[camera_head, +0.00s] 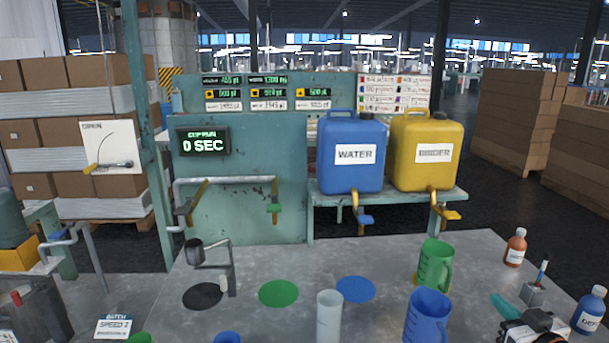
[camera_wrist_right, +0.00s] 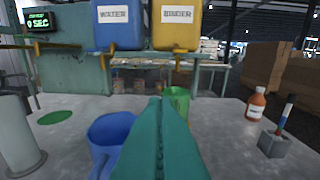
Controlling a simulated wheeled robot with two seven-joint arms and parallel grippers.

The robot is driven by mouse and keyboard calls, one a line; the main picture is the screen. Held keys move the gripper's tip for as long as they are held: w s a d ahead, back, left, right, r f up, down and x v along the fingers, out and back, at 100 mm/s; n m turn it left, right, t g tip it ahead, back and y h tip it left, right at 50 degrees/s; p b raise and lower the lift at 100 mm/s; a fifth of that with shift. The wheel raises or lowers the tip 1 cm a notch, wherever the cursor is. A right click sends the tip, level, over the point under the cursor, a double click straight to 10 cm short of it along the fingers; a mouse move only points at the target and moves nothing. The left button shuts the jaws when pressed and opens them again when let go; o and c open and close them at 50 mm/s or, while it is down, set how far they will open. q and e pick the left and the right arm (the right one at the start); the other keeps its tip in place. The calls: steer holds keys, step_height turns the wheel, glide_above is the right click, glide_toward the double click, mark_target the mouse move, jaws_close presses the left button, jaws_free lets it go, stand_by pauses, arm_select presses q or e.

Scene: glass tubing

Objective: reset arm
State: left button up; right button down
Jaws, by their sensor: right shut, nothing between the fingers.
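My right gripper (camera_head: 500,304) is at the lower right of the head view, above the table's right side. Its teal fingers, also in the right wrist view (camera_wrist_right: 158,105), are pressed together with nothing between them. A blue jug (camera_head: 427,315) stands left of it, and a green jug (camera_head: 434,266) stands behind that. In the right wrist view the fingers partly cover the blue jug (camera_wrist_right: 110,135) and green jug (camera_wrist_right: 178,100). My left gripper is not in view.
Blue (camera_head: 351,155) and yellow (camera_head: 426,150) tanks stand on a shelf behind. The middle back of the table is clear.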

steer(key=s+a+f+n+g, duration=0.1)
steer(key=s+a+f+g, duration=0.6)
steer(key=s+a+f, duration=0.75)
steer(key=s+a+f+g+h, duration=0.1)
steer(key=s+a+f+g, duration=0.15)
steer(key=s, duration=0.55)
steer(key=s+a+f+g+h, duration=0.1)
steer(key=s+a+f+g, duration=0.2)
steer(key=s, duration=0.5)
step_height(320, 180, down, 26)
steer(key=s+d+f+g, duration=0.1)
steer(key=s+g, duration=0.1)
steer(key=s+d+f+g, duration=0.1)
steer(key=s+d+f, duration=0.2)
steer(key=s+f, duration=1.2)
steer(key=shift+s+d+f, duration=0.15)
steer(key=shift+s+f, duration=0.05)
steer(key=shift+s, duration=0.4)
steer(key=shift+g, duration=0.25)
